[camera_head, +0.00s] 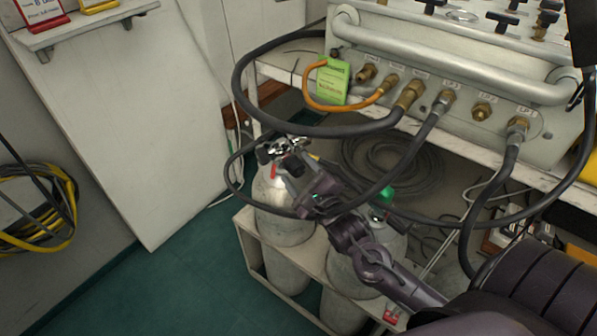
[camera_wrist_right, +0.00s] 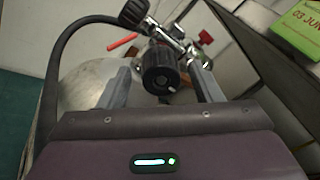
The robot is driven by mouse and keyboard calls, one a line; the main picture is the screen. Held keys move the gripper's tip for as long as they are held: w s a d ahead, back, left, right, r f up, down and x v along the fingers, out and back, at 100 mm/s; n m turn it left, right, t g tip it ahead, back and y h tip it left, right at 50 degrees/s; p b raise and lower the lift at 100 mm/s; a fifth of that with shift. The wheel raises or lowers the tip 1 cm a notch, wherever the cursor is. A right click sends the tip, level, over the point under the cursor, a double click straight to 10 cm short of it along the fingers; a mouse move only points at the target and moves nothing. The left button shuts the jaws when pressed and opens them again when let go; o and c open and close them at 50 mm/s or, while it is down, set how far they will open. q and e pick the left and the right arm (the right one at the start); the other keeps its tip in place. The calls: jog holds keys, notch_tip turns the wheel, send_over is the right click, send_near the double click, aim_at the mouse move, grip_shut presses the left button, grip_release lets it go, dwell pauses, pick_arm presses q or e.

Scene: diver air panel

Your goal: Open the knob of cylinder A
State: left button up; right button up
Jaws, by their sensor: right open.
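A pale grey gas cylinder (camera_head: 282,226) stands at the left of a rack, with a metal valve (camera_head: 283,148) on its top. A second cylinder (camera_head: 372,245) stands to its right; I can read no letter A on either. My right gripper (camera_head: 299,180) is at the left cylinder's valve. In the right wrist view its fingers (camera_wrist_right: 162,84) are open, one on each side of a black round knob (camera_wrist_right: 158,68). I cannot tell whether they touch it. Another black knob (camera_wrist_right: 133,12) is at the valve's far end. My left gripper is not in view.
Black hoses (camera_head: 330,131) loop from the air panel (camera_head: 450,75) around the valve area. A green tag (camera_head: 335,82) hangs by the panel. A red lever (camera_wrist_right: 122,41) is close to the left finger. Green floor (camera_head: 205,275) is clear at left.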

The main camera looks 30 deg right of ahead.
jog(key=shift+w, duration=0.3)
jog(key=c, duration=1)
